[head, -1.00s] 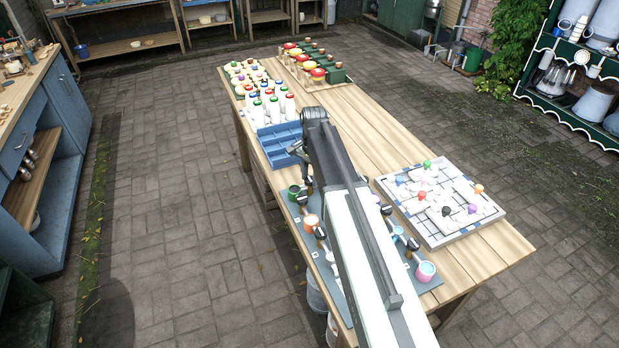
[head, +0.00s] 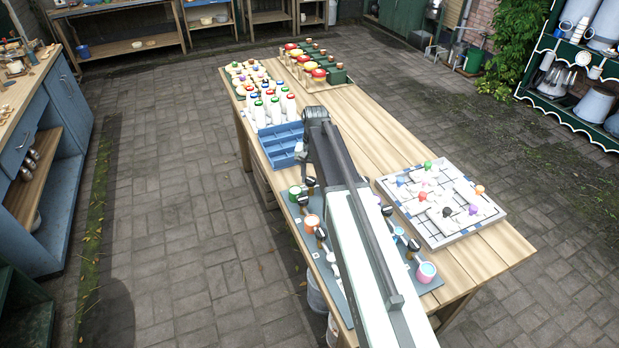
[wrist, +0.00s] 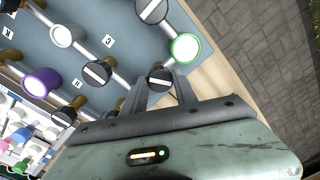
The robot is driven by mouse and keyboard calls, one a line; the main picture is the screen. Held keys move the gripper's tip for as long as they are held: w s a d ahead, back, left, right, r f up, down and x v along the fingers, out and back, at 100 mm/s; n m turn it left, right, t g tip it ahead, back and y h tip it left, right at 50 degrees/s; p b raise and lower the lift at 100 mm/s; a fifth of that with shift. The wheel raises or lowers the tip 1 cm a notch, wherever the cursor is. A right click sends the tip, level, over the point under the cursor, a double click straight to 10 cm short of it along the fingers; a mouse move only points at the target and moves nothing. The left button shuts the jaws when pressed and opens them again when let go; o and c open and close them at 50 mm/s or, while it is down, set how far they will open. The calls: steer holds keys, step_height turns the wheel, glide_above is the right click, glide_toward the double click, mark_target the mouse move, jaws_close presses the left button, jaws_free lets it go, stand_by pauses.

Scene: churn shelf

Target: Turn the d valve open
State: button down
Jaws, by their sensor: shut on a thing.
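In the wrist view my gripper (wrist: 162,92) has its two fingers on either side of a black round knob (wrist: 159,76) with a pale stripe across its face, and is shut on it. The knob sits on the grey valve board (wrist: 105,15), close to a green-ringed cup or pipe end (wrist: 186,47). No letter shows at this knob, so I cannot read whether it is d.
Other striped knobs (wrist: 98,73) and a purple-ringed cup (wrist: 40,82) stand close by on the board. In the head view a blue compartment tray (head: 282,145) lies beyond the board, and a grey grid tray (head: 440,204) with coloured knobs lies right of my arm.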

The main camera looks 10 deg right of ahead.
mark_target(311, 179)
steer(key=n, duration=0.6)
steer(key=shift+w, duration=0.15)
steer(key=n, duration=0.5)
steer(key=shift+a, duration=0.1)
steer(key=shift+n+g, duration=0.3)
steer(key=shift+n, duration=0.1)
steer(key=c, duration=1)
jaws_free()
steer(key=shift+o, duration=0.2)
step_height(311, 179, up, 8)
steer(key=p, duration=0.8)
steer(key=shift+w, duration=0.1)
